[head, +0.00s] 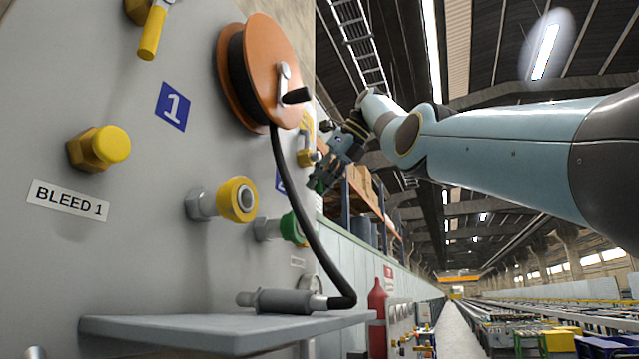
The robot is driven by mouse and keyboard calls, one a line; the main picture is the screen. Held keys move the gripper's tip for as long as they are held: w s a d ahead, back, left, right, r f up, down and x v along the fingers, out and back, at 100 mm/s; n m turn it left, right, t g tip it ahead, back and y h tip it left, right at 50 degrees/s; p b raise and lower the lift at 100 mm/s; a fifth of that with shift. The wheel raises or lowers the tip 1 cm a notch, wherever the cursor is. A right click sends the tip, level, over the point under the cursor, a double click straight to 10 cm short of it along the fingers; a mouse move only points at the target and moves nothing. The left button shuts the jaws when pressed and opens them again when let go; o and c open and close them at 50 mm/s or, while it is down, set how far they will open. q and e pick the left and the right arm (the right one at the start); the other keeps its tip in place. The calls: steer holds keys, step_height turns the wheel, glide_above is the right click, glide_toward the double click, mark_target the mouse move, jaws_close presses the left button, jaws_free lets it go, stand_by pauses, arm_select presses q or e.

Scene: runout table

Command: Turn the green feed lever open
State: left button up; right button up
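My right gripper (326,177) is at the far edge of the grey panel (190,120), its arm coming in from the right. Its fingers are small, dark and seen from the side, so I cannot tell whether they are open or shut. A little green shows at the fingertips, which may be part of the green feed lever; I cannot tell whether they touch it. No whole green lever shows. A green-ringed coupling (292,229) sits on the panel below the gripper. My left gripper is not in view.
A yellow lever (151,33), a yellow bleed knob (112,144) and a yellow-ringed coupling (238,200) stick out nearer. An orange hose reel (268,70) hangs its black hose (300,210) to a nozzle (284,301) on a grey shelf (225,330). Right of the panel is open room.

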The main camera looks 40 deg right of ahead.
steer(key=o, duration=0.4)
steer(key=shift+a, duration=0.1)
steer(key=shift+o, duration=0.2)
steer(key=shift+s+r, duration=0.15)
steer(key=shift+r, duration=0.05)
steer(key=v, duration=0.7)
